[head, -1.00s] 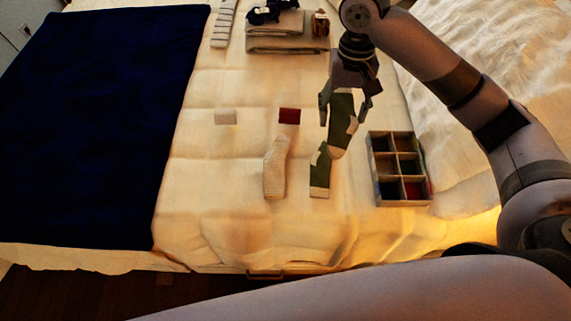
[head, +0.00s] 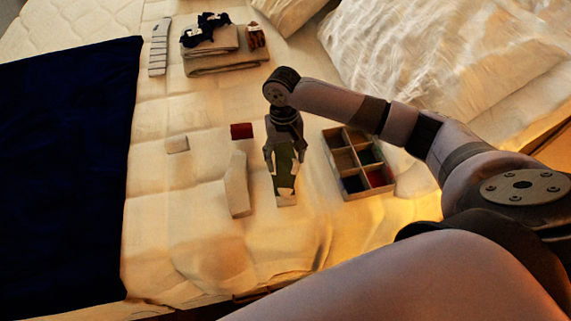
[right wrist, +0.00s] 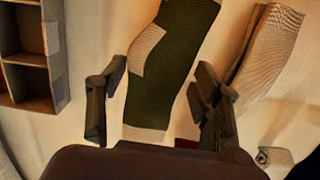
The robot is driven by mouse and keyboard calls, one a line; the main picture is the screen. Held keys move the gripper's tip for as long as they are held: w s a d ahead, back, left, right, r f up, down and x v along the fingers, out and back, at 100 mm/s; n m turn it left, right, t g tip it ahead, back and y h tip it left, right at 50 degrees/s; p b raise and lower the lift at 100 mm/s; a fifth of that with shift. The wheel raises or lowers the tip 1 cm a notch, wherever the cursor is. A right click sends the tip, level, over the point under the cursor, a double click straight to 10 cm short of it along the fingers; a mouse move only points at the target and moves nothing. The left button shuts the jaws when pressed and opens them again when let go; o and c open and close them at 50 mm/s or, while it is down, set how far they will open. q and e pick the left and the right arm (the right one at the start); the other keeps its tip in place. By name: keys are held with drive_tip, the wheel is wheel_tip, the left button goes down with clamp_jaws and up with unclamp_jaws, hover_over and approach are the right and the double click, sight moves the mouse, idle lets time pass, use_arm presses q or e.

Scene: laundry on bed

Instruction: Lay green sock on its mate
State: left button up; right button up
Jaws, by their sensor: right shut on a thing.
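My right gripper (head: 284,150) is shut on a green sock with pale patches (head: 284,161), low over the bed in the head view. In the right wrist view, the green sock (right wrist: 178,62) runs between the two fingers, with a pale end near them. A second green sock, its mate (head: 285,197), lies on the bed directly under or against the held one. Most of the mate is hidden, and I cannot tell whether the two socks touch. My left gripper is not in view.
A cream sock (head: 237,185) lies just left of the green pair. A red folded item (head: 241,131) and a small white one (head: 177,144) lie behind. A divided box (head: 371,193) stands to the right. Folded towels (head: 226,64) are at the back. A dark blue blanket (head: 65,170) covers the left.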

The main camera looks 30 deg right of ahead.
sight(285, 159)
drive_tip(key=shift+f, duration=1.9)
drive_tip(key=o, duration=0.9)
drive_tip(key=shift+f, duration=0.1)
drive_tip(key=shift+o, duration=0.2)
drive_tip(key=r, duration=0.4)
drive_tip(key=w+r, duration=0.1)
drive_tip(key=r, duration=0.7)
drive_tip(key=shift+w+d+r, duration=0.15)
drive_tip(key=shift+w, duration=0.05)
